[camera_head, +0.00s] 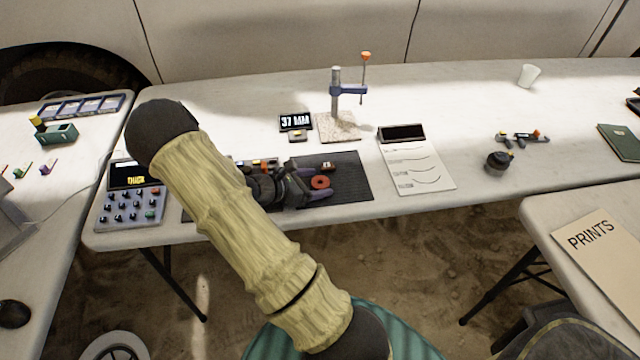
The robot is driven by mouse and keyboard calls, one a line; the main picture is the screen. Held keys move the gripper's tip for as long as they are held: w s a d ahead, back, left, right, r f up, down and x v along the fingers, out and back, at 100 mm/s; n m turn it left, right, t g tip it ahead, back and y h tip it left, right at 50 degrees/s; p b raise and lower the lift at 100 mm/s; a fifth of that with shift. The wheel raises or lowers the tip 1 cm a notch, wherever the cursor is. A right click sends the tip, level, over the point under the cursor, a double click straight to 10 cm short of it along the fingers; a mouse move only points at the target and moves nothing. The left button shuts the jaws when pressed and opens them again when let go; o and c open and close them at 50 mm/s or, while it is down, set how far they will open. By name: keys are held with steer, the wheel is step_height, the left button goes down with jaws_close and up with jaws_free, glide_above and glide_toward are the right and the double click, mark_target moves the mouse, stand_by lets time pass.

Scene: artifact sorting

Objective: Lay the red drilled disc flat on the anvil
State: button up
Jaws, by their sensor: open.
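The red drilled disc (320,182) lies on the dark mat, its dark centre hole showing. My gripper (318,181) is low over the mat, its purple-grey fingers open on either side of the disc. I cannot tell whether they touch it. A gauge stand with a blue arm (347,90) and an orange-topped rod stands behind the mat. Its speckled stone base (338,128) looks like the anvil, and its top is bare around the post. My arm hides the left part of the mat.
The dark mat (352,176) also holds a small dark brown piece (328,166) close behind the disc. A display reading 37 MM (295,121) stands left of the stone base. A paper sheet (418,171) lies right of the mat. A button panel (131,207) sits left.

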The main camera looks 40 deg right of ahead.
mark_target(314, 184)
stand_by(0.3)
steer(key=c, duration=1.1)
steer(key=shift+c, duration=0.2)
step_height(314, 184, up, 10)
steer(key=p, duration=0.1)
steer(key=shift+p, duration=0.35)
steer(key=shift+w+a, duration=0.1)
